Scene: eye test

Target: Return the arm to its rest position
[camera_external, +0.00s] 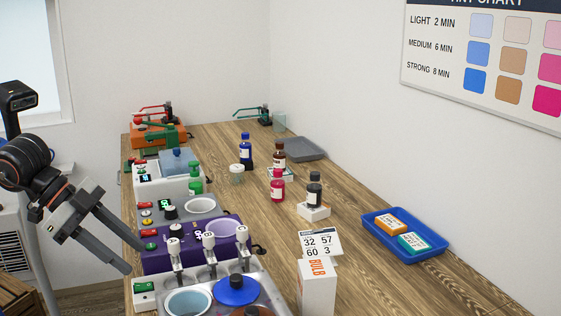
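My gripper (136,258) is at the left of the view, at the near left edge of the wooden table (349,236). Its two grey fingers are spread apart and point down to the right. I see nothing between them. The fingertips appear close to the purple device (222,234) in the picture, but I cannot tell whether they touch it. My black arm is folded at the left edge of the view. Its base is not clearly visible.
Several devices line the table's left side, including a white unit (173,186) and a tap unit with a blue lid (236,288). Bottles (246,151) stand mid-table. A blue tray (436,249) holds two packets. A bulb box (316,289) stands in front. The table's right side is mostly clear.

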